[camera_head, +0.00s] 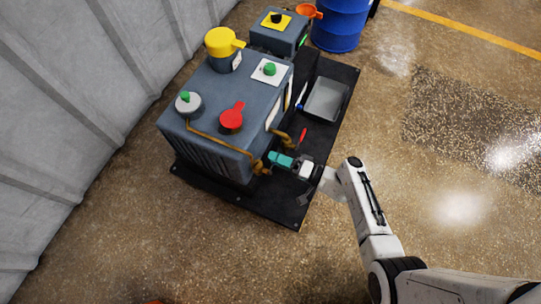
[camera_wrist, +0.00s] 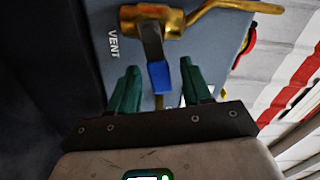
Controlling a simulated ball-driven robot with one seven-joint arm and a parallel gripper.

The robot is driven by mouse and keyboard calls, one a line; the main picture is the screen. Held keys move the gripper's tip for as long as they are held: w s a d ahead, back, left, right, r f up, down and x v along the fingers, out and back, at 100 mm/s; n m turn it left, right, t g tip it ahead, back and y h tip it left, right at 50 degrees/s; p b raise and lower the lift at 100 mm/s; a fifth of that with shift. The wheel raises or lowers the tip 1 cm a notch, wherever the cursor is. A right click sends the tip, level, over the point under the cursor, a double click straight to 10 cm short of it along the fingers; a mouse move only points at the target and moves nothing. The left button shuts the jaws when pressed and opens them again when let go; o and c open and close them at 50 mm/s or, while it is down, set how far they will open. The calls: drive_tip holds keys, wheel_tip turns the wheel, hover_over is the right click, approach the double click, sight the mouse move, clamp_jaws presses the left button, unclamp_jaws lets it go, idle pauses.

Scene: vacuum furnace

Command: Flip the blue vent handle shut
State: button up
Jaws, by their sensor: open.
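The vent handle's blue grip (camera_wrist: 159,78) shows in the wrist view at the end of a dark lever. The lever reaches from a brass valve body (camera_wrist: 150,17) toward my gripper. The word VENT is on the grey panel beside it. My gripper (camera_wrist: 159,66) is open, with one green finger on each side of the blue grip. Gaps show between the fingers and the grip, so I see no hold on it. In the head view my gripper (camera_head: 276,158) is at the brass fittings (camera_head: 260,167) on the furnace's lower front corner. The blue handle cannot be made out there.
The grey furnace cabinet (camera_head: 205,95) carries a red-handled part (camera_head: 232,116) and a yellow-topped part (camera_head: 222,42). Brass pipes run close to my gripper. A grey tray (camera_head: 326,99) and a red-handled tool (camera_head: 301,137) lie on the black mat. Open floor lies to the right.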

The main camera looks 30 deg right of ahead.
drive_tip(key=shift+x, duration=1.4)
